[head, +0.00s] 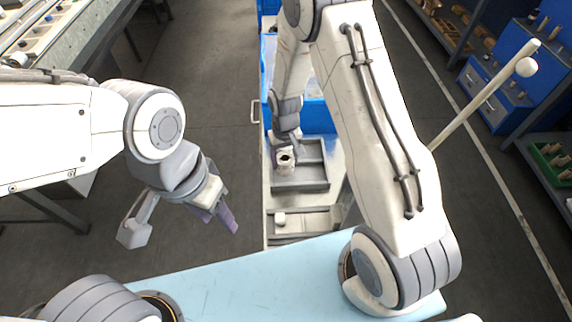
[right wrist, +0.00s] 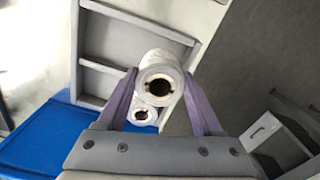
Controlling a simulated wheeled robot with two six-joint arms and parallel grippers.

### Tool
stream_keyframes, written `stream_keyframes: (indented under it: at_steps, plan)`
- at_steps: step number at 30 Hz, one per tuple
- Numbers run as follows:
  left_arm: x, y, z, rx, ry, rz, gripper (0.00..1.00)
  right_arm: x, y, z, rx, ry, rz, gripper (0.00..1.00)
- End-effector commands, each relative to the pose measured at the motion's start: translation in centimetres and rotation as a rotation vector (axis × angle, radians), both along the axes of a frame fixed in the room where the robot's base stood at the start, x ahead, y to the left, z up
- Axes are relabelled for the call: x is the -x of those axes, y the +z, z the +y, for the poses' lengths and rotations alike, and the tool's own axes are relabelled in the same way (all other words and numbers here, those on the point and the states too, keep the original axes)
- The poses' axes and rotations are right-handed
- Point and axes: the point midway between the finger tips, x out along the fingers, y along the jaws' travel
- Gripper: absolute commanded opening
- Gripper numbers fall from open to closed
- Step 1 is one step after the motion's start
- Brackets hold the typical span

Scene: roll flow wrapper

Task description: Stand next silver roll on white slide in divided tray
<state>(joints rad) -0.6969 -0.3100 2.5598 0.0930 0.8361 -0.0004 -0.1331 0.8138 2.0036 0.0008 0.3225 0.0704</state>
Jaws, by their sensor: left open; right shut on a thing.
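My right gripper (right wrist: 160,88) is shut on a silver-white roll (right wrist: 160,70), whose open end with a dark core faces the wrist camera. In the head view this roll (head: 286,160) is at the left part of the grey divided tray (head: 300,184); I cannot tell whether it touches the tray. In the right wrist view, compartments of the divided tray (right wrist: 93,48) show left of the held roll. A second roll (right wrist: 143,116) shows its end just below the held one. I cannot make out a white slide for certain. My left gripper (head: 227,218) is open and empty, away from the tray.
A shallow grey box (head: 310,222) with a small white block (head: 280,219) lies nearer than the tray. A blue surface (right wrist: 45,140) shows at the lower left of the right wrist view. My right arm covers ground right of the tray.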

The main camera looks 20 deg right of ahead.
Motion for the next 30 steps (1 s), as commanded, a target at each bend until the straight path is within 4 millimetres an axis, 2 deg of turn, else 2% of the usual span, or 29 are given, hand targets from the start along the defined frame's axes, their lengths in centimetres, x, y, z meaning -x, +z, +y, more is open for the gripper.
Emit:
stream_keyframes:
  at_steps: [4,8,23,24,25,26,30]
  plan:
    - [0.0,0.5,0.0,0.000,0.000,0.000,0.50,0.1,-2.2,0.0,0.000,0.000,0.005,0.04]
    - [0.0,0.7,0.0,0.000,0.000,0.000,0.50,0.1,-3.5,-0.1,0.000,-0.001,0.002,0.04]
    - [0.0,0.1,0.0,0.000,0.000,0.000,0.50,0.1,-4.6,-0.1,0.000,0.000,0.001,0.04]
    - [0.0,0.2,0.0,0.000,0.000,0.000,0.50,0.1,-4.5,-0.1,0.000,0.000,0.002,0.79]
    - [0.0,0.2,0.0,0.000,0.000,0.000,0.50,0.1,-4.5,-0.1,0.000,0.000,0.002,0.91]
    - [0.0,0.2,0.0,0.000,0.000,0.000,0.50,0.1,-4.5,-0.1,0.000,0.000,0.002,0.97]
    - [0.0,0.2,0.0,0.000,0.000,0.000,0.50,0.1,-4.4,0.0,0.000,0.000,0.002,0.97]
